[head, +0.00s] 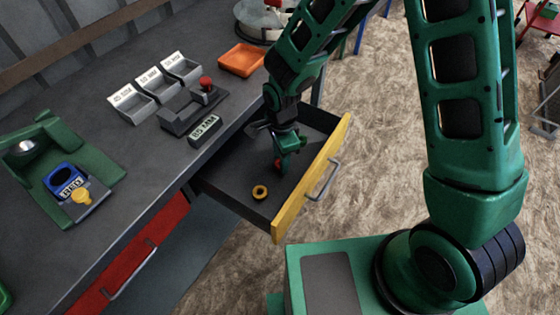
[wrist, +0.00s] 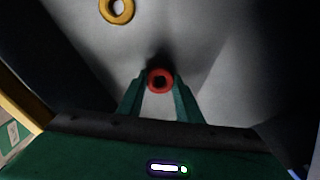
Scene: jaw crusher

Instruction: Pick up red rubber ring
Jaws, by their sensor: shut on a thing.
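The red rubber ring (wrist: 160,80) is between the two green fingers of my gripper (wrist: 160,92) in the wrist view, with a finger against each side. In the head view, my gripper (head: 279,164) is down inside the open drawer (head: 232,196), and a small bit of red ring (head: 278,164) shows at the fingertips. My gripper is shut on the red ring. I cannot tell whether the ring touches the drawer floor.
A yellow ring (head: 260,192) lies on the drawer floor, nearer the front. The drawer's yellow front (head: 312,180) and dark side walls surround my gripper. On the bench above are an orange tray (head: 241,60), several grey bins (head: 158,83) and a block marked "85 MM" (head: 205,131).

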